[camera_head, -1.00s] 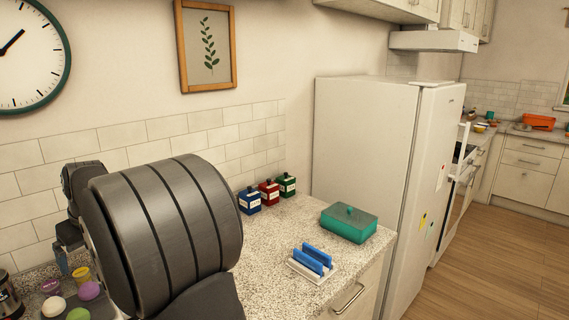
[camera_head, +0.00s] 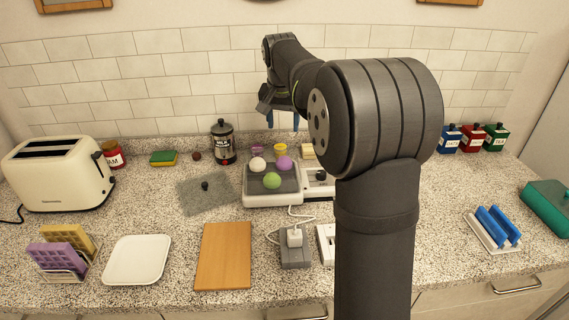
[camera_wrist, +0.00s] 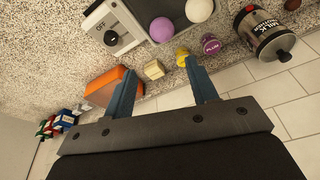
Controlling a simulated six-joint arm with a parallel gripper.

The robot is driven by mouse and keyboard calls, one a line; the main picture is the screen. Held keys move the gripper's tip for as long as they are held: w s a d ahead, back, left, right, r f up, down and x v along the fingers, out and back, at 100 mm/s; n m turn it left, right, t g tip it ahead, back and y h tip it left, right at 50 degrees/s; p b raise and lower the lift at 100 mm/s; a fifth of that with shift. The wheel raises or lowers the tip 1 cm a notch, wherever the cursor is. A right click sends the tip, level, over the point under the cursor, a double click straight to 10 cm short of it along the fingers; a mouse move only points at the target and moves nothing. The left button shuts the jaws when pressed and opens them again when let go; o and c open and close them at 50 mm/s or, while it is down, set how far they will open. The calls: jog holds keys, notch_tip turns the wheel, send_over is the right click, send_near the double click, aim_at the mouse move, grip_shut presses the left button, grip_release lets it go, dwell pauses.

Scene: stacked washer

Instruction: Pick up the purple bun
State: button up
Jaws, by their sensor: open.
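The purple bun (camera_head: 284,162) lies at the back right of a grey tray (camera_head: 287,184) on a white appliance. A white bun (camera_head: 257,164) and a green bun (camera_head: 271,180) share the tray. In the wrist view the purple bun (camera_wrist: 161,30) is at the top, ahead of my fingers and apart from them; the white bun (camera_wrist: 199,9) is right of it. My gripper (camera_head: 283,119) is above and behind the tray, near the tiled wall. It is open and empty in the wrist view (camera_wrist: 158,66), its two blue fingers spread.
A milk frother canister (camera_head: 223,142) and small purple and yellow jars stand behind the tray. An orange block (camera_wrist: 108,86) shows near a finger. A toaster (camera_head: 60,172), white plate (camera_head: 137,260) and wooden board (camera_head: 224,256) are left. Sockets with a plug sit in front.

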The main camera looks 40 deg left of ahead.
aim_at(283, 158)
jog(key=w+a+f+m, duration=0.1)
jog(key=f+m, duration=0.1)
jog(key=f, duration=0.3)
jog(key=w+a+f+m+h, duration=0.1)
jog(key=f, duration=0.4)
jog(key=w+a+f+m, duration=0.1)
jog(key=f+m, duration=0.1)
jog(key=f, duration=0.3)
jog(key=shift+w+f+m+t+h, duration=0.3)
jog(key=shift+t+h, duration=0.1)
jog(key=c, duration=0.6)
